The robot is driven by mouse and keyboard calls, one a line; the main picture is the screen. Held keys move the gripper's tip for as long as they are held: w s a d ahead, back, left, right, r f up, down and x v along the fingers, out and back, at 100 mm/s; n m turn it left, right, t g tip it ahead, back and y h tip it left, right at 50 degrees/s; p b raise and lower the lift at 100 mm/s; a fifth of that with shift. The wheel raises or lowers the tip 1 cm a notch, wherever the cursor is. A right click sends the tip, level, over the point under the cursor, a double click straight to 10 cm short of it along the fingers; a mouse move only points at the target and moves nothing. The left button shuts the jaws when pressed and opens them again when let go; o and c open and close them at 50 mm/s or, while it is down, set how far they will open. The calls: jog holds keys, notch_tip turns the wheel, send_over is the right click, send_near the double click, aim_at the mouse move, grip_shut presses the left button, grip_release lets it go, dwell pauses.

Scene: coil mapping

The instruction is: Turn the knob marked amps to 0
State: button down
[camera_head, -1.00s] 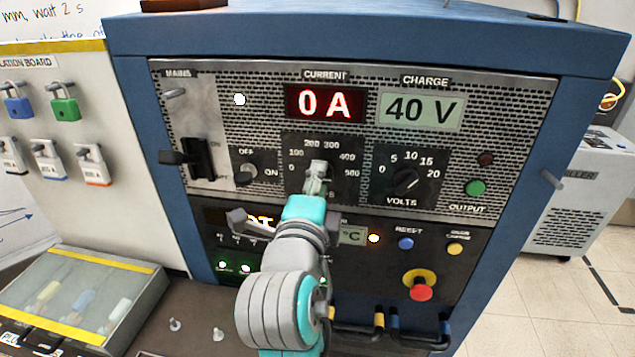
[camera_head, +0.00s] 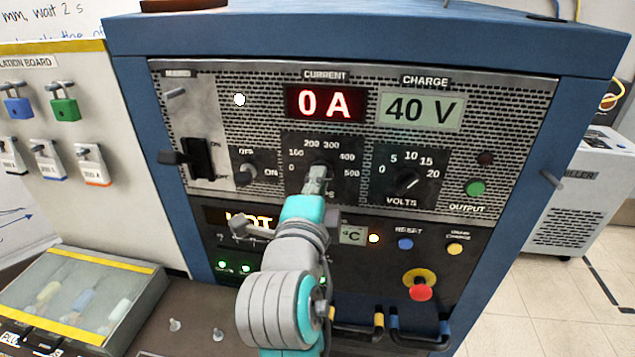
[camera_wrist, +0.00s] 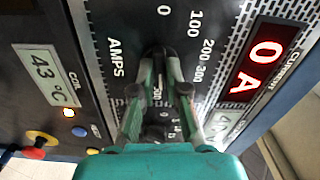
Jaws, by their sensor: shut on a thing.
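The amps knob (camera_wrist: 158,54) is a dark knob on the black dial plate, mostly hidden by my fingers. Its scale (camera_head: 312,143) runs from 0 at left through 200 and 300 at top to 500 at right. My gripper (camera_wrist: 161,68) has its fingers closed on the knob, one on each side. In the head view my gripper (camera_head: 316,180) covers the lower part of the dial. I cannot tell where the knob's pointer stands. The red current display (camera_head: 325,103) reads 0 A, and it also shows in the wrist view (camera_wrist: 268,55).
The volts knob (camera_head: 408,183) is close at right, and an off/on switch (camera_head: 246,172) is at left. The charge display (camera_head: 420,109) reads 40 V. Below are a blue reset button (camera_head: 406,244) and a red stop button (camera_head: 421,291). Two handles stick out at the bottom.

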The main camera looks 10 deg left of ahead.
jog(key=shift+f+n, duration=0.1)
jog(key=shift+n, duration=17.2)
jog(key=c, duration=1.2)
grip_release()
